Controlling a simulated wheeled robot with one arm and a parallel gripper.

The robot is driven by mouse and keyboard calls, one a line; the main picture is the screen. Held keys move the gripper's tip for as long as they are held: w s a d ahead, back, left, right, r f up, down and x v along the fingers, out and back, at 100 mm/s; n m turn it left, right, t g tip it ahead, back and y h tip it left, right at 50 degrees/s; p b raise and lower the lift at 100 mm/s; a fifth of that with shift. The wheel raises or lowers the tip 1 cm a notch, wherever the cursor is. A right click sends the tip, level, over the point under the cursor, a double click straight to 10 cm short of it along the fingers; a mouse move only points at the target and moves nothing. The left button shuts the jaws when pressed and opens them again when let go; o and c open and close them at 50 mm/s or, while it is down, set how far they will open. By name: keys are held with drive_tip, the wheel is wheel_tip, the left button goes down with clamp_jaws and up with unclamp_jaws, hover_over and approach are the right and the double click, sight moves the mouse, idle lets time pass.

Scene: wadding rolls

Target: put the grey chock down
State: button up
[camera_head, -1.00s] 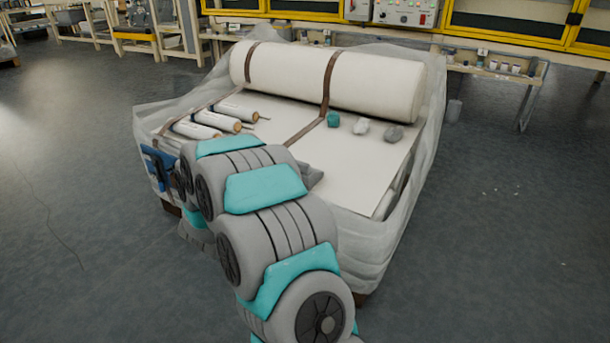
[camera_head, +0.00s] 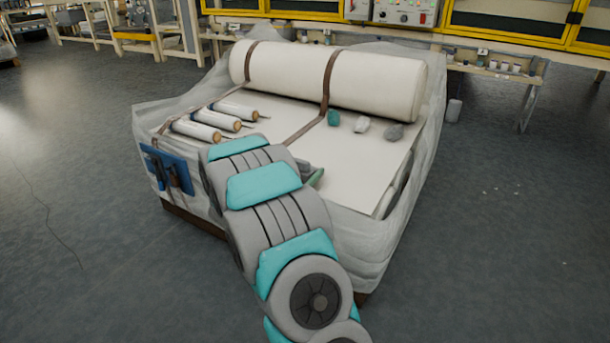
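A grey chock (camera_head: 395,132) lies on the pale top of the wrapped pallet (camera_head: 365,165), near its right edge and in front of the big roll. A whitish chock (camera_head: 361,125) and a green chock (camera_head: 333,118) lie in a row to its left. My arm reaches over the pallet's front edge and hides most of my gripper. A small grey and green shape (camera_head: 315,178) shows just past the arm's end. I cannot tell whether it is gripper or a chock, nor whether the gripper holds anything.
A big white roll (camera_head: 375,82) with brown straps lies across the back. Several thin rolls (camera_head: 195,131) lie at the left. A blue tool pouch (camera_head: 167,170) hangs on the pallet's front left. The pale surface right of my arm is clear.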

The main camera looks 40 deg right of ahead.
drive_tip(key=shift+x, duration=1.7)
drive_tip(key=shift+c, duration=0.2)
clamp_jaws()
